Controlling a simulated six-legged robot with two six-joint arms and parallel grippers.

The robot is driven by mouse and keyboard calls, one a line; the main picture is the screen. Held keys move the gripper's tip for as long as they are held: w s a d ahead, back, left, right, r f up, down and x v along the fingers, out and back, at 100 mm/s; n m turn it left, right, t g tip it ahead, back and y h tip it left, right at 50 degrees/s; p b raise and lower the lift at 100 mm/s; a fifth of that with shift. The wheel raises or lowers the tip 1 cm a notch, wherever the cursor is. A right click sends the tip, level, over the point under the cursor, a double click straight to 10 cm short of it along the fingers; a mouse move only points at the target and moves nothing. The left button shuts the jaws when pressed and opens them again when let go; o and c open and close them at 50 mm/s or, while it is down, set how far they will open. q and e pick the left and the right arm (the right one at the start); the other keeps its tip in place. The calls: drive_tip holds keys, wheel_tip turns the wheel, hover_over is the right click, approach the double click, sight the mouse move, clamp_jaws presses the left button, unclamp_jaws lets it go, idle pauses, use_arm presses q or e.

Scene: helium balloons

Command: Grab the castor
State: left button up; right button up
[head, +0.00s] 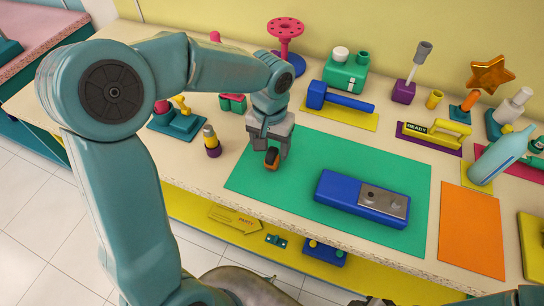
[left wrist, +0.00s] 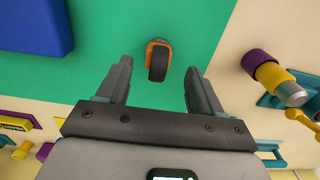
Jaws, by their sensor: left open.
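The castor (head: 272,158), an orange fork with a black wheel, is on the green mat (head: 400,177) near its left part. It also shows in the left wrist view (left wrist: 158,62), just beyond the fingertips and roughly centred between them. My left gripper (head: 270,146) is above the castor, pointing down, and partly overlaps it in the head view. Its two dark fingers (left wrist: 158,72) stand apart with nothing between them. Of my right arm, only a teal part and a dark bit at the bottom edge of the head view show; its jaws cannot be made out.
A blue box with a grey plate (head: 362,198) lies on the mat right of the castor. A yellow and purple cylinder (head: 211,140) stands to the left. An orange mat (head: 470,230) is bare at the right. Several tools and a light blue bottle (head: 500,155) line the back and right.

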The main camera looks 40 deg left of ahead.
sight(272, 150)
use_arm(q)
drive_tip(key=f, duration=0.5)
drive_tip(key=shift+w+f+p, duration=0.1)
drive_tip(key=shift+w+p, duration=0.2)
drive_tip(key=shift+p, duration=0.05)
drive_tip(key=shift+s, duration=0.1)
drive_tip(key=c, duration=1.2)
